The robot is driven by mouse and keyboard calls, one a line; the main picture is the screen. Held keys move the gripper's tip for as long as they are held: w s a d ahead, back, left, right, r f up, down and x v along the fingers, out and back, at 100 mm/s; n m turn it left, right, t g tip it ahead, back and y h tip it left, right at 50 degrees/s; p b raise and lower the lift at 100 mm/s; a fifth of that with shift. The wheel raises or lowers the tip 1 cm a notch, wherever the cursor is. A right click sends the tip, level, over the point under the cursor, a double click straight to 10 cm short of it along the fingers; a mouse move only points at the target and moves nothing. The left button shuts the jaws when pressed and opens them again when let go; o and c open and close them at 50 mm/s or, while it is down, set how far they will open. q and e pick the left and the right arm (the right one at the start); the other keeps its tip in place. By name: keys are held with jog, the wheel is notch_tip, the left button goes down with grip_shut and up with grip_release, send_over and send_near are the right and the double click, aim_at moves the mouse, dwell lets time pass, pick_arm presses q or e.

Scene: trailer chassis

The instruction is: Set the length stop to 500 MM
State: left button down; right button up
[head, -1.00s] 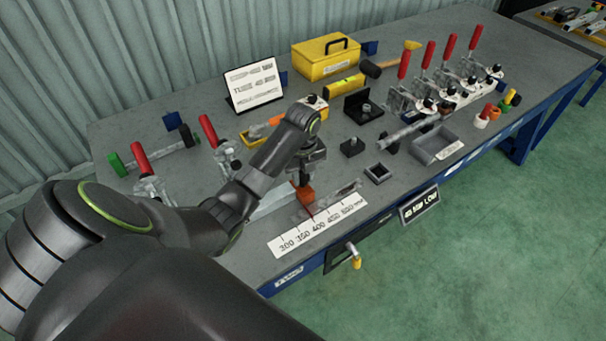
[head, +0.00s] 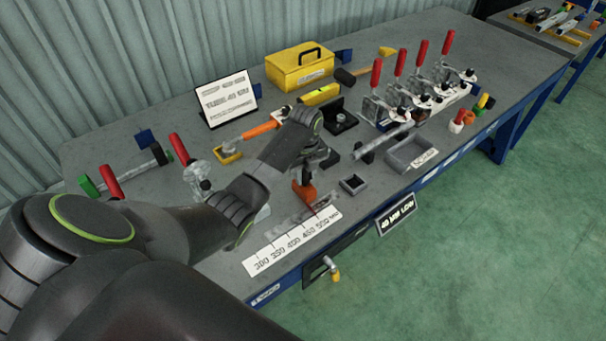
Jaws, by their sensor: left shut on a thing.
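The length stop is an orange block (head: 305,194) on a rail behind the white scale strip (head: 258,266). The scale is marked 300, 350, 400, 450 and 500 mm, rising to the right. My left gripper (head: 305,180) comes down from above and is shut on the orange stop, hiding its top. The stop stands near the high end of the scale, around the 450 to 500 marks; its exact reading is too small to tell. My right gripper is out of view.
Red-handled clamps (head: 374,84) stand at the back right. A grey tray (head: 411,153) and a small square block (head: 354,184) lie to the right of the stop. A yellow toolbox (head: 300,66) and a sign (head: 227,99) stand behind.

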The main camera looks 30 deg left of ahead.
pick_arm(q)
jog(key=c, duration=1.3)
grip_release()
jog(key=shift+w+d+r, duration=0.1)
jog(key=shift+w+r, duration=0.1)
jog(key=shift+w, duration=0.1)
jog(key=shift+o, duration=0.9)
jog(key=shift+f, duration=0.1)
notch_tip(320, 180, up, 9)
jog(key=shift+r, duration=0.1)
notch_tip(320, 180, up, 8)
jog(key=p, duration=0.8)
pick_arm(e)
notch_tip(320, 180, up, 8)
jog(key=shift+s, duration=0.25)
